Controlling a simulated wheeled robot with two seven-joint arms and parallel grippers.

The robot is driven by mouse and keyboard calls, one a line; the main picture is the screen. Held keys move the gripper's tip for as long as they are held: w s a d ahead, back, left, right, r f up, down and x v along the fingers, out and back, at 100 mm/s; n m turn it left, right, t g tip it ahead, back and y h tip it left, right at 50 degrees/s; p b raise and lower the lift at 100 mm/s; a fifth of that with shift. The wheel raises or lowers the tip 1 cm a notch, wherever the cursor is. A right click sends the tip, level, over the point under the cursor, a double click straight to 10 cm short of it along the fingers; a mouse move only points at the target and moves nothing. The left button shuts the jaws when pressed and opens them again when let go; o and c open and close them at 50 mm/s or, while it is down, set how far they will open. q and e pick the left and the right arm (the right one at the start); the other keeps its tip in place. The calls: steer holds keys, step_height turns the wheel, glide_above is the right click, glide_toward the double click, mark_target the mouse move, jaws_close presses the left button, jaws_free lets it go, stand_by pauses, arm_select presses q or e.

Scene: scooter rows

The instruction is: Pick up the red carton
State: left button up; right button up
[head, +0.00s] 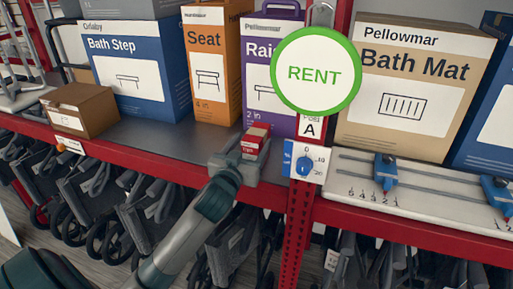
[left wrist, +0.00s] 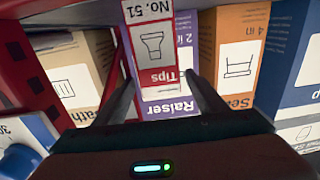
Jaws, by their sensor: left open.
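The red carton (head: 257,140) is a small box with a pale label, standing at the front edge of the shelf before the purple Raiser box (head: 262,100). My left gripper (head: 246,152) is open at the carton. In the left wrist view its two dark fingers (left wrist: 160,95) are spread to either side of the carton's near end; whether they touch it I cannot tell. My right gripper is not in view.
The orange Seat box (head: 205,75) and blue Bath Step box (head: 135,70) stand behind and left on the grey shelf (head: 160,137). A brown box (head: 80,108) sits further left. A red post, dial plate (head: 305,161) and green-rimmed RENT sign (head: 315,72) are close on the right.

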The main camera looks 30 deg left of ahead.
mark_target(256, 131)
arm_select(q)
steer(key=shift+w+a+r+p, duration=0.2)
steer(key=shift+w+r+p, duration=0.05)
steer(key=shift+w+p, duration=0.35)
steer(key=p+x, duration=0.1)
steer(key=x, duration=0.2)
steer(key=shift+w+a+f+p, duration=0.15)
steer(key=shift+w+p, duration=0.15)
steer(key=shift+w, duration=0.15)
steer(key=shift+c, duration=0.6)
steer(key=c, duration=1.5)
